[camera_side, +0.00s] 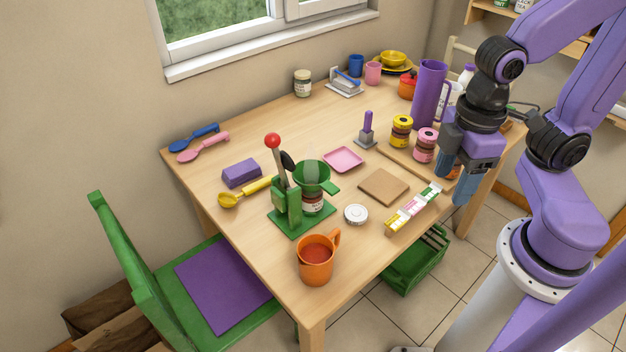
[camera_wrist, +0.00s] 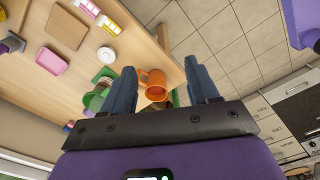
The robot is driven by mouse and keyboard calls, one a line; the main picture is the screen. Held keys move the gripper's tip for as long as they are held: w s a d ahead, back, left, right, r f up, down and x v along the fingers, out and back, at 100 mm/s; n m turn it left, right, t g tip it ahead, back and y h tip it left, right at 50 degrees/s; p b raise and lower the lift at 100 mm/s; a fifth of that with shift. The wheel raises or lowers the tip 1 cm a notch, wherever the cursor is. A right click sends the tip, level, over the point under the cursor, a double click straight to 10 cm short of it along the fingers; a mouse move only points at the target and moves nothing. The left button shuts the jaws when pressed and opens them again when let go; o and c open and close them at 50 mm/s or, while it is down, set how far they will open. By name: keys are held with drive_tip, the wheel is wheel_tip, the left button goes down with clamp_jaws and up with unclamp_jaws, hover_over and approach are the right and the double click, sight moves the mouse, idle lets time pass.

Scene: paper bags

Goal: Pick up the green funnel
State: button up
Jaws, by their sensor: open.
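A handle tab sticks out at the funnel's right. My gripper (camera_side: 457,184) is open and empty, fingers pointing down, well to the right of the funnel near the table's right edge. In the wrist view, my gripper (camera_wrist: 160,68) shows two spread blue fingers.
An orange mug (camera_side: 315,260) of red-brown liquid stands in front of the funnel. A purple cylinder (camera_side: 428,94) stands behind my gripper.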

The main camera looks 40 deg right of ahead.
drive_tip(key=w+a+m, duration=0.4)
drive_tip(key=w+m, duration=0.2)
drive_tip(key=w, duration=0.7)
drive_tip(key=m, duration=0.6)
hover_over(330, 187)
wheel_tip(330, 187, down, 4)
wheel_tip(330, 187, down, 11)
drive_tip(key=shift+s+f, duration=0.1)
drive_tip(key=shift+s, duration=0.05)
drive_tip(key=shift+f, duration=2.85)
drive_tip(key=c, duration=1)
